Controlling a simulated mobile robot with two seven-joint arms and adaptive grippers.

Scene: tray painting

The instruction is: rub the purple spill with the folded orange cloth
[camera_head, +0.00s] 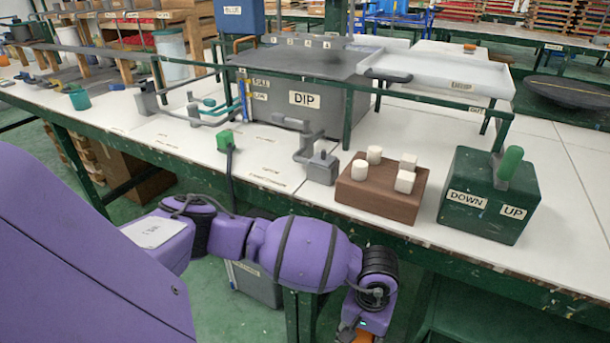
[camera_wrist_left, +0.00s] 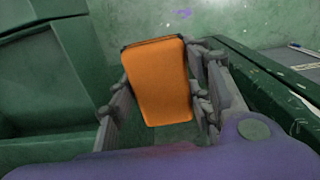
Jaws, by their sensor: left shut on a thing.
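The folded orange cloth (camera_wrist_left: 160,85) fills the middle of the left wrist view, upright between the two grey fingers. My left gripper (camera_wrist_left: 158,62) is shut on it. In the head view, my purple left arm reaches down in front of the bench, and a bit of orange (camera_head: 356,337) shows at the bottom edge; the gripper itself is cut off there. Small purple marks (camera_wrist_left: 183,13) show on the pale green surface beyond the cloth in the wrist view. They may be the purple spill; I cannot tell. The cloth appears apart from them. My right gripper is not in view.
The white bench top (camera_head: 270,165) has a green front edge beside my arm. On it stand a brown block with white pegs (camera_head: 375,198), a green lever box (camera_head: 485,205) and a grey DIP tank (camera_head: 310,100). Green floor (camera_head: 215,300) shows below.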

